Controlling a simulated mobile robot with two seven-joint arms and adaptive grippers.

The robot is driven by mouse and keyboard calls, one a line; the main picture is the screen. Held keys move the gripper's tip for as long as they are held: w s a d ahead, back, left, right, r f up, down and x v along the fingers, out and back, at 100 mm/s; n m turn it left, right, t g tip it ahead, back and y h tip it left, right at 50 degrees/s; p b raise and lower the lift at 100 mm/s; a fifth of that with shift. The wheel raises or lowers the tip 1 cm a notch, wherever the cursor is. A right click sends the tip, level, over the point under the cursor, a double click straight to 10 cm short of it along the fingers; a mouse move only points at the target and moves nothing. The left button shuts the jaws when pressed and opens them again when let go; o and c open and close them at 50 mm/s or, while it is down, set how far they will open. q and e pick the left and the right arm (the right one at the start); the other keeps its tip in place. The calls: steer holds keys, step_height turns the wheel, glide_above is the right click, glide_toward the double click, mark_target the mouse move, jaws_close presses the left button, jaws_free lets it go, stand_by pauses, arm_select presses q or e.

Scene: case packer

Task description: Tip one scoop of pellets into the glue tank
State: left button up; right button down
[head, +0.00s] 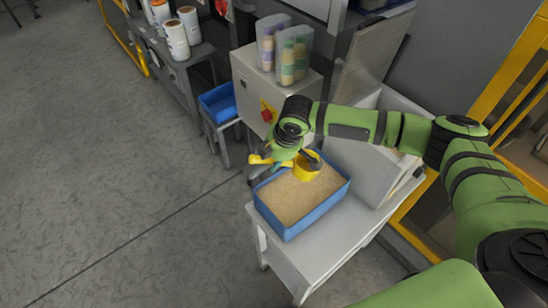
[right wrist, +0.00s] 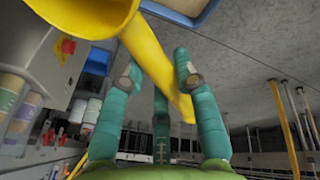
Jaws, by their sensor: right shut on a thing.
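My right gripper (head: 284,158) is shut on the handle of a yellow scoop (head: 307,167), above the blue bin (head: 318,217) of tan pellets (head: 297,198). In the right wrist view the teal fingers (right wrist: 160,70) close around the scoop's handle (right wrist: 150,55), with its cup (right wrist: 75,15) at the upper left. I cannot tell whether the cup holds pellets. A grey cabinet (head: 249,92) with a red and yellow switch stands behind the bin. A pale box (head: 365,165) with a raised panel (head: 375,58) stands to its right. I cannot tell which is the glue tank. My left gripper is out of view.
The bin sits on a grey table (head: 300,262). Clear bottle-like containers (head: 293,55) stand on the cabinet. A smaller blue bin (head: 220,104) is on a stand to the left, near a bench with white tubs (head: 176,40). The floor at left is clear. Yellow frames (head: 510,70) stand at right.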

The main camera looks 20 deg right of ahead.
arm_select(q)
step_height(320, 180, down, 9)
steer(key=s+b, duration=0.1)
steer(key=b, duration=0.7)
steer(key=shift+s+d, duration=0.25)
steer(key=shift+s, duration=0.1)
arm_select(e)
step_height(320, 180, down, 9)
steer(key=d+y, duration=0.1)
steer(key=y, duration=0.1)
steer(key=shift+s+r+t+y, duration=0.2)
steer(key=shift+t+y, duration=0.1)
steer(key=shift+y, duration=0.1)
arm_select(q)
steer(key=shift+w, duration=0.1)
arm_select(e)
steer(key=shift+d, duration=0.1)
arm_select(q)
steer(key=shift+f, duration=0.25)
arm_select(e)
steer(key=shift+f, duration=0.45)
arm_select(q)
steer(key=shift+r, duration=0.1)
arm_select(e)
steer(key=shift+r, duration=0.1)
step_height(320, 180, up, 9)
steer(key=p, duration=0.8)
steer(key=shift+p, duration=0.4)
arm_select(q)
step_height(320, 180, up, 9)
